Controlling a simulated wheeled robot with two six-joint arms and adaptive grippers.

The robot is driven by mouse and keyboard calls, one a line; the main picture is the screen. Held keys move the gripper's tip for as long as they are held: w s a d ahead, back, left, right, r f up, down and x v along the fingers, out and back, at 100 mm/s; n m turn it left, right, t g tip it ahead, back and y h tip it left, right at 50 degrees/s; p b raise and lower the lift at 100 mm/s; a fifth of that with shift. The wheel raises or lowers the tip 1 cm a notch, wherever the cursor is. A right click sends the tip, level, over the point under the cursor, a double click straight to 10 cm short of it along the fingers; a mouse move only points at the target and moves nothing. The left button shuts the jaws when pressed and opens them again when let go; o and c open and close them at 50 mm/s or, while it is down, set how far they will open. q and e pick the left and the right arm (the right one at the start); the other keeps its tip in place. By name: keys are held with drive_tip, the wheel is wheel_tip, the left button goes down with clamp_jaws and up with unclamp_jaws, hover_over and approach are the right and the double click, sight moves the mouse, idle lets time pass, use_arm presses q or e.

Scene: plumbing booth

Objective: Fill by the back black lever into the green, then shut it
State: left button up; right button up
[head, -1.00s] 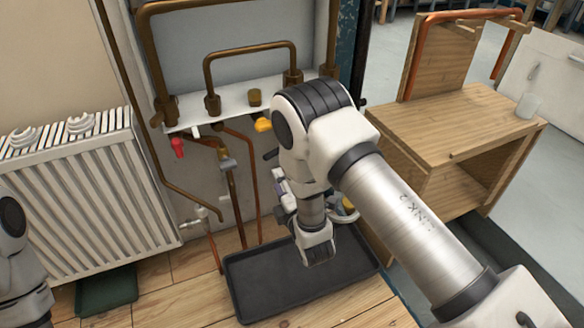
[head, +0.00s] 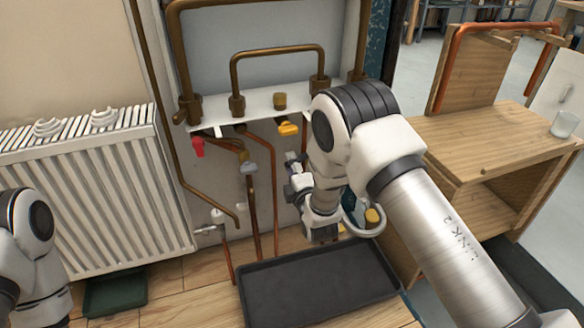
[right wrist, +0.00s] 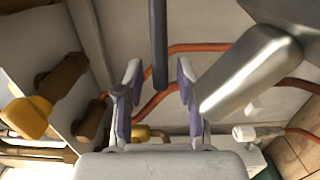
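My right gripper (right wrist: 158,100) is open, with purple pads on its two fingers. In the right wrist view a dark rod (right wrist: 158,45), perhaps the black lever, shows between the fingers' lines, and I see no grip on it. In the head view the right gripper (head: 295,172) is by the pipes below the white shelf, partly hidden by its own arm, which also hides any lever there. A dark green container (head: 115,292) sits on the floor under the radiator. Something bluish-green (head: 355,208) shows partly behind my right wrist. Only my left arm shows at the left edge.
A black tray (head: 318,283) lies on the wooden floor below my right arm. Red (head: 198,146) and yellow (head: 288,128) handles hang under the white shelf (head: 262,103). Copper pipes run down the wall. A radiator (head: 105,190) stands left, a wooden bench (head: 490,130) with a glass (head: 564,124) right.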

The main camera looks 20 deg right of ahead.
clamp_jaws()
drive_tip(key=shift+d, duration=0.1)
drive_tip(key=shift+s+d+n+y+p, duration=0.1)
drive_tip(key=shift+s+n+y+p, duration=0.2)
drive_tip(key=shift+y, duration=0.25)
drive_tip(key=shift+s+d+n+y+p, duration=0.1)
drive_tip(key=shift+s+n+y+p, duration=0.05)
drive_tip(key=shift+n+y, duration=0.35)
drive_tip(key=shift+o, duration=1.7)
unclamp_jaws()
